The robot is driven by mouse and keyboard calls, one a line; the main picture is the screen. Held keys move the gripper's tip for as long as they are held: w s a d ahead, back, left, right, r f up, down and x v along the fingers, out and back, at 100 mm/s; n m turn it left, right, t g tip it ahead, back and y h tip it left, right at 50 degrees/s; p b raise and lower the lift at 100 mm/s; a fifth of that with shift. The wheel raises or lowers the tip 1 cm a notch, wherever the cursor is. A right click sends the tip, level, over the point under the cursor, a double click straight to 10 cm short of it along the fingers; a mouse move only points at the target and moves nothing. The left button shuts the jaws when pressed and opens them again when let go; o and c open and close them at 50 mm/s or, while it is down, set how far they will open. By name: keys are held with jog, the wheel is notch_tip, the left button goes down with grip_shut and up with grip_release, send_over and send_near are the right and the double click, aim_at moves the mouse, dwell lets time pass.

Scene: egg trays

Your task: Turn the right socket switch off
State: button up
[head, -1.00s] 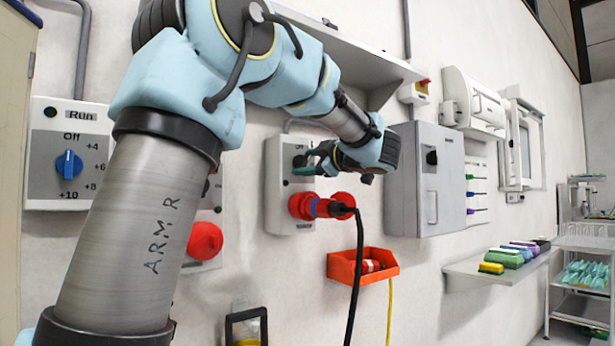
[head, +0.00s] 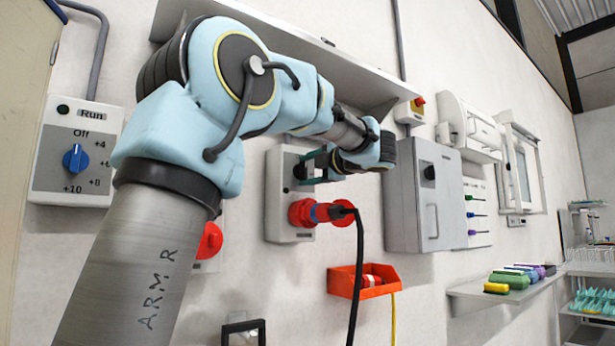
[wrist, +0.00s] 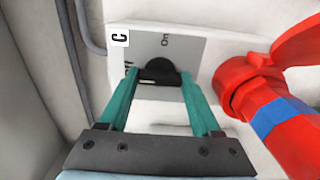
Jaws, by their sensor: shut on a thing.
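The right socket (head: 290,224) is a grey and white wall box with a red outlet below its black rotary switch. A red and blue plug with a black cable sits in the outlet. My gripper (head: 303,168) is at the switch, with its teal fingers pointing at the wall. In the wrist view my gripper (wrist: 158,80) has one finger on each side of the black switch knob (wrist: 158,68) and is shut on it. An "On" mark shows above the knob. The fingers hide part of the faceplate.
The red plug (wrist: 275,112) is close to the right finger in the wrist view. A shelf (head: 290,50) runs above, and a grey cabinet (head: 424,195) stands to the right. An orange bin (head: 345,282) hangs below. Another box with a blue knob (head: 75,158) is at left.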

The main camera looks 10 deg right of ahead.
dwell(0.5)
jog(key=o, duration=1.4)
jog(key=b+v, duration=0.1)
jog(key=v, duration=1)
jog(key=shift+w, duration=0.1)
